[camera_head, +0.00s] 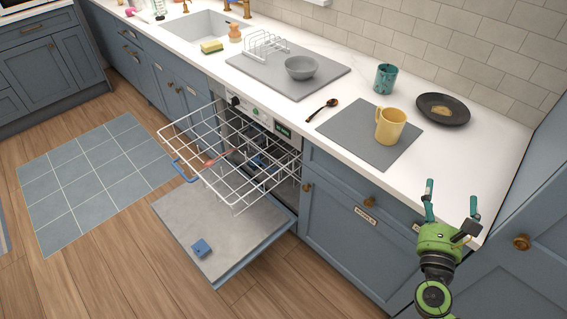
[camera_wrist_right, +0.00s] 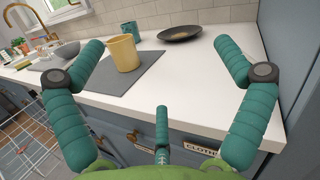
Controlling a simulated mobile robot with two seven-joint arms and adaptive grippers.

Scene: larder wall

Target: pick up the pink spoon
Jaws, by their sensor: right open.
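A thin pinkish-red item (camera_head: 218,158), which looks like the pink spoon, lies in the pulled-out dishwasher rack (camera_head: 240,208), partly hidden by the white wires. My right gripper (camera_head: 452,196) is open and empty, near the counter's front edge at the right, far from the rack. In the right wrist view its spread teal fingers (camera_wrist_right: 160,72) have nothing between them. My left gripper is not in view.
The dishwasher door (camera_head: 225,230) is down, with a blue piece (camera_head: 201,248) on it. On the counter are a dark spoon (camera_head: 322,109), a yellow mug (camera_head: 390,126) on a grey mat (camera_head: 350,132), a teal cup (camera_head: 385,78), a black plate (camera_head: 443,109) and a grey bowl (camera_head: 301,68).

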